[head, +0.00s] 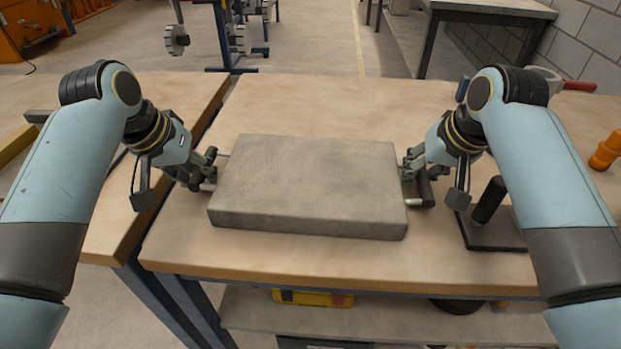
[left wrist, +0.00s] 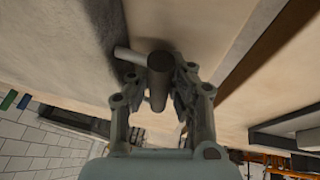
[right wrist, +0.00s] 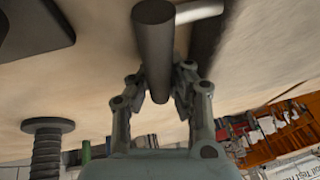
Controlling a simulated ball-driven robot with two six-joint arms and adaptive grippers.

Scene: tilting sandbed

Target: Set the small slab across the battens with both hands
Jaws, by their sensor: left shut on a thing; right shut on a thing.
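The small slab (head: 310,185) is a grey, rough rectangular block in the middle of the head view, over the wooden bench. It looks roughly level, and I cannot tell whether it touches the bench. My left gripper (head: 206,178) is shut on the metal handle at the slab's left side; this handle (left wrist: 160,68) also shows in the left wrist view. My right gripper (head: 414,180) is shut on the handle at the right side; that handle (right wrist: 154,45) also shows in the right wrist view. No battens are visible; the slab hides the bench beneath it.
The bench top (head: 300,105) is clear behind the slab. A dark plate with an upright black grip (head: 489,200) stands right of the slab, near my right arm. An orange object (head: 606,150) lies at the far right. A gap separates a second bench (head: 110,225) on the left.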

